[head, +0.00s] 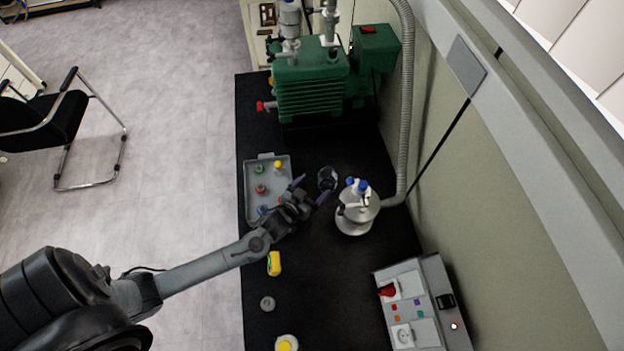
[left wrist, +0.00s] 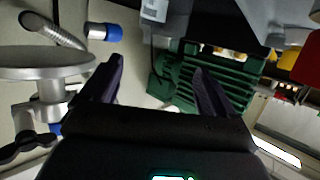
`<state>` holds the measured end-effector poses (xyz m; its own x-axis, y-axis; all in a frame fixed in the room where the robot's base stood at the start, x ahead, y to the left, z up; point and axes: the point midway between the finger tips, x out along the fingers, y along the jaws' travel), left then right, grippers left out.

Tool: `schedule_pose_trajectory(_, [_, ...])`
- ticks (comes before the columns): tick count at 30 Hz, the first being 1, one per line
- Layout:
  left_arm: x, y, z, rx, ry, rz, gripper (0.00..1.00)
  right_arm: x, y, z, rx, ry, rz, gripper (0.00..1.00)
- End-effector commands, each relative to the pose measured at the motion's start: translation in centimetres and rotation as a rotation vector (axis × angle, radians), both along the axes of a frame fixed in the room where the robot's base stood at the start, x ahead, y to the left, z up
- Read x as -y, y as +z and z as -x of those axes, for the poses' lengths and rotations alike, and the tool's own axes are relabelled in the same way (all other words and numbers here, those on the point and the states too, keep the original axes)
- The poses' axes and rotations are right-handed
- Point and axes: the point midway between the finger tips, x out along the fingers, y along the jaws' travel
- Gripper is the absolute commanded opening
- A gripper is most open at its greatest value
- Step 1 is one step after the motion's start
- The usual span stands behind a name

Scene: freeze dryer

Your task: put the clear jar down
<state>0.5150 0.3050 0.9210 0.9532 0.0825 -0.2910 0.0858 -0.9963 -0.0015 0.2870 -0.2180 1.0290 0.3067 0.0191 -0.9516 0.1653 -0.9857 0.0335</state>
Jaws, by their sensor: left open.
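The clear jar (head: 327,179) shows in the head view as a small, dark, see-through round shape over the black bench, just left of the silver vessel. It appears to stand on the bench, though its base is hard to make out. My left gripper (head: 311,189) is just in front of it with its fingers spread and nothing held between them. The left wrist view also shows the open fingers (left wrist: 156,70) with a gap between them. I cannot clearly make out the jar in that view. My right gripper is not in view.
A grey tray (head: 252,190) with several coloured-capped items lies left of the gripper. A silver vessel (head: 357,217) with blue-capped parts stands close right. A green pump (head: 312,85) is behind. A yellow item (head: 274,264) and a control box (head: 425,300) are nearer.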

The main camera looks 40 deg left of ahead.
Motion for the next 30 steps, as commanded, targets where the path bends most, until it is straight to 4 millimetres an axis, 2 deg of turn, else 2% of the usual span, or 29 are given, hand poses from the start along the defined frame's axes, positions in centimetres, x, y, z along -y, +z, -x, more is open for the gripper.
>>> schedule_pose_trajectory(5, [0.4, 0.2, 0.8, -0.02, 0.001, 0.006, 0.88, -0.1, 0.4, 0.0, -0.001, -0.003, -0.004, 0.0])
schedule_pose_trajectory(11, [3.2, 0.7, 3.2, -0.186, -0.002, 0.036, 0.88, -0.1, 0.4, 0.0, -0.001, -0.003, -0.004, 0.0])
schedule_pose_trajectory(14, [5.3, 1.6, 5.7, -0.329, -0.022, 0.047, 0.88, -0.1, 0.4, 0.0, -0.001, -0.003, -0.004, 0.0])
schedule_pose_trajectory(19, [8.0, 4.5, 11.6, -0.589, -0.089, 0.03, 0.88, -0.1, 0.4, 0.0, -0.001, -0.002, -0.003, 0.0])
schedule_pose_trajectory(24, [8.8, 7.9, 17.5, -0.796, -0.159, -0.014, 0.88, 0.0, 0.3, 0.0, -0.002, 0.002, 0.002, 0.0])
schedule_pose_trajectory(27, [8.9, 9.6, 20.1, -0.88, -0.188, -0.039, 0.88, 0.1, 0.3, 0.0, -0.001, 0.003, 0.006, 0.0])
schedule_pose_trajectory(30, [8.7, 10.7, 21.8, -0.934, -0.204, -0.057, 1.0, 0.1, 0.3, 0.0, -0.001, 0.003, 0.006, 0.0])
